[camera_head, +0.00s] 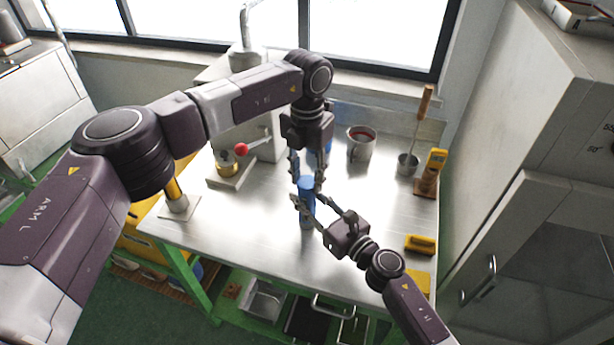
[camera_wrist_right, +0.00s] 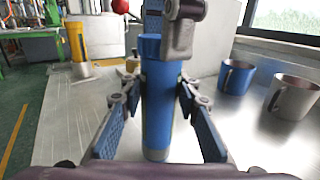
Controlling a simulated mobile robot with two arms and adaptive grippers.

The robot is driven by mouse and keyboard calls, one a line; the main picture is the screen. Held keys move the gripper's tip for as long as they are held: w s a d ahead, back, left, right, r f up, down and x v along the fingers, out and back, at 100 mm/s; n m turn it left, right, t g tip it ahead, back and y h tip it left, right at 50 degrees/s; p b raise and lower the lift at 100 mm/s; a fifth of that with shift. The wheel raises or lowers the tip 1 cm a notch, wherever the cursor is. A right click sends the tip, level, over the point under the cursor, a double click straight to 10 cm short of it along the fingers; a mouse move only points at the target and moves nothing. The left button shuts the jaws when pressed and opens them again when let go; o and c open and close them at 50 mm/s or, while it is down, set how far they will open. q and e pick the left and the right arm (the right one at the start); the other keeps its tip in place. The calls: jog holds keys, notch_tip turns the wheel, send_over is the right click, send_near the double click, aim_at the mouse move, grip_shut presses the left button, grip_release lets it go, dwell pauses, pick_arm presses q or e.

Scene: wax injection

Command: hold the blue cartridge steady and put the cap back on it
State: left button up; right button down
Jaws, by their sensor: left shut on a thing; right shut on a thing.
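The blue cartridge (camera_head: 307,213) stands upright on the steel table, its lower end greyish. It also shows upright in the right wrist view (camera_wrist_right: 158,110). My right gripper (camera_head: 308,204) is shut on its body from the front right, one finger on each side. My left gripper (camera_head: 307,179) points down from above, shut at the cartridge's top. In the right wrist view a blue cap (camera_wrist_right: 149,46) shows at the top, beside the left gripper's grey finger. The left fingers partly hide it, and I cannot tell whether it is fully seated.
A steel mug (camera_head: 360,143) and a blue mug (camera_wrist_right: 235,76) stand behind. A small steel pot (camera_head: 407,165) and a yellow tool on a stand (camera_head: 433,170) are at the right. A red-knobbed device (camera_head: 241,149) stands at the left. The table's front left is clear.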

pick_arm(q)
jog(key=m, duration=0.5)
jog(key=shift+m, duration=0.4)
jog(key=m, duration=0.3)
jog(key=shift+m, duration=0.4)
jog(key=o, duration=1.4)
jog(key=shift+c, duration=0.2)
notch_tip(320, 180, up, 12)
pick_arm(e)
jog(key=c, duration=1.4)
grip_release()
